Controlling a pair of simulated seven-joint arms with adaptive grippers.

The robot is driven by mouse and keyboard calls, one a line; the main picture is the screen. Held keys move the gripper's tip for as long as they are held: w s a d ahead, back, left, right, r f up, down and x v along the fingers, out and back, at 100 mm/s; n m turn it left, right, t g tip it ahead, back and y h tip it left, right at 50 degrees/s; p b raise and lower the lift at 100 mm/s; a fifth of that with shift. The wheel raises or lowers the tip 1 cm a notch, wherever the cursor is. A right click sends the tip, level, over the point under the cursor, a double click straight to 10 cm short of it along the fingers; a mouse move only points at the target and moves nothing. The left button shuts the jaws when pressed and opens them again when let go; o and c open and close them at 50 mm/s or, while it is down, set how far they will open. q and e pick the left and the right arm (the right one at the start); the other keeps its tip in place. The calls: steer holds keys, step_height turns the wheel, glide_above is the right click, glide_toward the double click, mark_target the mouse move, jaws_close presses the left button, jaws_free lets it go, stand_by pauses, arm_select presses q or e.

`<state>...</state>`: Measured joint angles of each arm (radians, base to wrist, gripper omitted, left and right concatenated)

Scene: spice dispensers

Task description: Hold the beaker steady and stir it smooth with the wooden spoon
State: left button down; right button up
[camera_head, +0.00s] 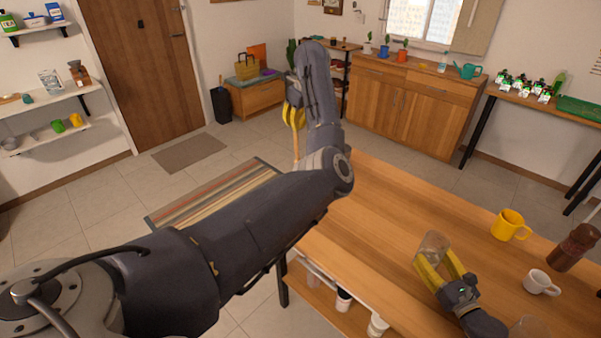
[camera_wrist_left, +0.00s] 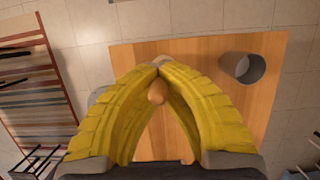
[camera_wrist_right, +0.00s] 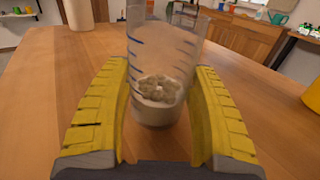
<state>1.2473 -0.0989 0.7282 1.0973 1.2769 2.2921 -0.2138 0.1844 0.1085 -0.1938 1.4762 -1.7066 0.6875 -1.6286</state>
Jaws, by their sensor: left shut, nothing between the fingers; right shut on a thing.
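The clear beaker (camera_wrist_right: 160,60) with blue marks stands upright on the table, with lumpy pale contents (camera_wrist_right: 158,92) in its bottom. My right gripper (camera_head: 440,270) is shut around it, one yellow finger on each side. My left gripper (camera_head: 294,112) is raised, far left of the beaker, its fingertips together. The wooden spoon (camera_head: 296,147) shows below these fingers in the head view. In the left wrist view a rounded wooden end (camera_wrist_left: 157,93) shows at the closed fingertips. The fingers hide part of the spoon, and I cannot tell how firmly it sits there.
A grey cylindrical container (camera_wrist_left: 242,68) stands on the wood in the left wrist view. The table middle (camera_head: 400,215) is clear. My left arm hides the table's left part.

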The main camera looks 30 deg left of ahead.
steer(key=o, duration=1.1)
steer(key=shift+c, duration=0.2)
